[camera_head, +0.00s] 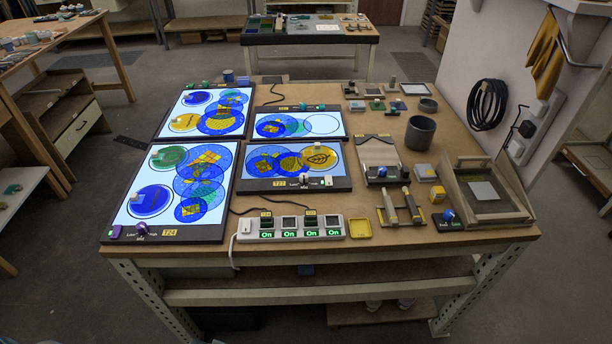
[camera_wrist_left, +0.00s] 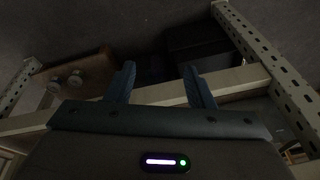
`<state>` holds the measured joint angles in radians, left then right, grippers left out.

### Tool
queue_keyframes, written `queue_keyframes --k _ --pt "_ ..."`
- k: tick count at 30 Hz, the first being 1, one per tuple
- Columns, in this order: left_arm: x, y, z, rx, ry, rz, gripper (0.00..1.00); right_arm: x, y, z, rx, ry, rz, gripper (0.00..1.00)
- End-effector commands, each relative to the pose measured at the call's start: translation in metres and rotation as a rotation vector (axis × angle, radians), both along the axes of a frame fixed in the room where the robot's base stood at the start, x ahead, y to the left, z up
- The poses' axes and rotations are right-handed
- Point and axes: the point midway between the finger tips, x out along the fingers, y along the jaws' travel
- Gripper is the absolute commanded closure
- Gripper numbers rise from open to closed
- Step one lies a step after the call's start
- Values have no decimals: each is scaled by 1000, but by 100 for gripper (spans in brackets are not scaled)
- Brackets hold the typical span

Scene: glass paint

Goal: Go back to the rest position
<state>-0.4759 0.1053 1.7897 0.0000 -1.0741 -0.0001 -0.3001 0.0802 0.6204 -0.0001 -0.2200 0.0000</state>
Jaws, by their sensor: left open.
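My left gripper (camera_wrist_left: 158,84) shows in the left wrist view with its two fingers apart and nothing between them. It is below the tabletop level, facing the workbench's lower frame and a metal leg (camera_wrist_left: 275,75). Neither arm shows in the head view, and my right gripper is in no view. The wooden workbench (camera_head: 400,262) stands in front of me, with several lit panels on its left half, such as the large front-left panel (camera_head: 122,212).
A power strip (camera_head: 290,228) with switches labelled "On" lies near the front edge. A dark cup (camera_head: 420,133), a wooden-sided tray (camera_head: 507,219) and small tools are on the right. A white wall (camera_head: 500,50) with a cable coil (camera_head: 487,105) rises at right. Floor shows at left.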

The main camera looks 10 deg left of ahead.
Motion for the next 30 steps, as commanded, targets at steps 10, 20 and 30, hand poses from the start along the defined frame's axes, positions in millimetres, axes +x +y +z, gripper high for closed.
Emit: queue_keyframes --k 10,20,30 --pt "-77 15 -210 -5 78 21 52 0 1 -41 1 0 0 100" --pt "-180 19 -320 -11 129 34 52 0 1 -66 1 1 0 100" --pt "-206 19 -334 -12 138 36 52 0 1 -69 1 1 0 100"
